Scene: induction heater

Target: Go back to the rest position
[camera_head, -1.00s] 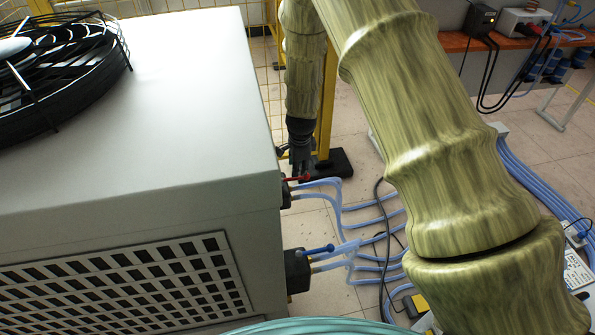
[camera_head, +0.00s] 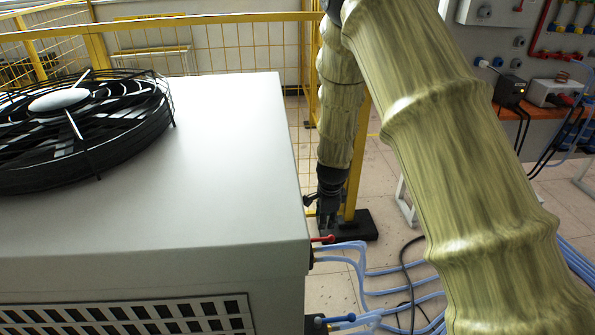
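My arm crosses the right half of the head view from the lower right up to the top, then its far part hangs down. My gripper (camera_head: 326,218) is at the lower end of that hanging part, pointing down. It is small and dark, just beyond the right edge of the big grey unit (camera_head: 190,190). It appears near the red-handled valve (camera_head: 324,239); I cannot tell whether it touches anything. Its fingers are too small and dark to tell open from shut.
A black fan (camera_head: 80,125) sits on the grey unit. Blue hoses (camera_head: 375,290) run from its right side, by a blue-handled valve (camera_head: 337,318). A yellow fence post (camera_head: 357,160) stands behind the gripper. An orange-brown bench (camera_head: 515,125) is at the right.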

